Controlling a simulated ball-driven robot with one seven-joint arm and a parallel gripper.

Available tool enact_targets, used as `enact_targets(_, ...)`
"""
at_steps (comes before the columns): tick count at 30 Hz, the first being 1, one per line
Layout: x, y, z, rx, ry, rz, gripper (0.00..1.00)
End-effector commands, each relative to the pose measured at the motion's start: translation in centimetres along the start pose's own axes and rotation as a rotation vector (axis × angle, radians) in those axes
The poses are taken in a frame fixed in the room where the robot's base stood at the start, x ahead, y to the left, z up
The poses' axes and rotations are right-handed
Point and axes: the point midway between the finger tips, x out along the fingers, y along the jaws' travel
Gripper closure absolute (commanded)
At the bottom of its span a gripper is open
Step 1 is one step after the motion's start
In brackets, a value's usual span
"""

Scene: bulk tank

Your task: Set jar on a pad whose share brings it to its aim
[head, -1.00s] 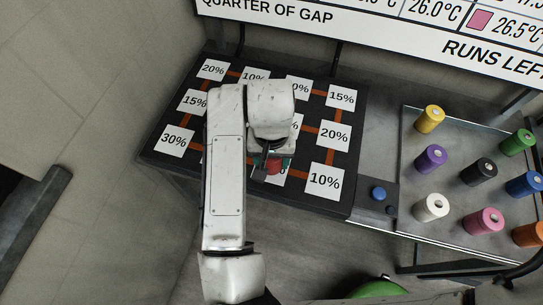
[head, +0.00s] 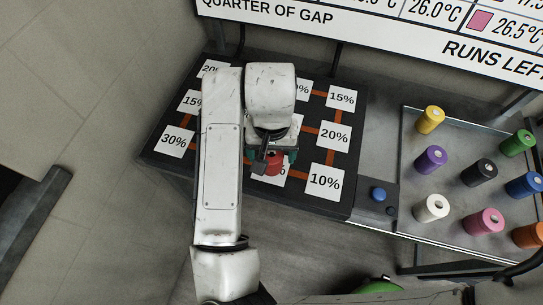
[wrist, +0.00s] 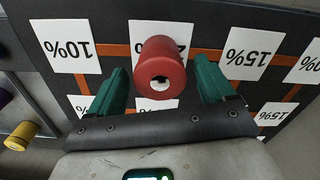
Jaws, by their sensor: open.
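The red jar (wrist: 160,68) stands on a white pad (wrist: 140,30) in the front row of the dark board, and hides most of its number. In the head view the jar (head: 266,166) shows below my wrist. My gripper (wrist: 161,72) is open, its green fingers on either side of the jar with a gap at each side. In the head view my gripper (head: 273,158) is partly hidden by my arm. Beside the jar's pad are a 10% pad (wrist: 62,46) and a 15% pad (wrist: 248,50).
A tray (head: 405,150) at right holds several coloured jars, among them a white jar (head: 432,208). A blue button (head: 378,194) sits between board and tray. A sign board (head: 400,40) stands behind; its text is cut off. My arm covers several pads.

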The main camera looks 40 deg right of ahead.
Motion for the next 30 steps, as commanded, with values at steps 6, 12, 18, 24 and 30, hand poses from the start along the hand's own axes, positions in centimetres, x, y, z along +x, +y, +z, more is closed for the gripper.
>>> enact_targets(6, -4.8, 0.0, -0.1, 0.002, 0.002, -0.003, 0.18)
enact_targets(12, -7.7, -0.1, 0.0, 0.002, 0.0, -0.003, 0.18)
enact_targets(18, -8.6, 0.0, 0.0, 0.002, 0.0, 0.0, 0.18)
enact_targets(24, -8.6, 0.0, 0.0, 0.001, 0.001, 0.0, 0.18)
enact_targets(30, -9.6, 0.0, -0.1, 0.001, 0.002, 0.0, 0.18)
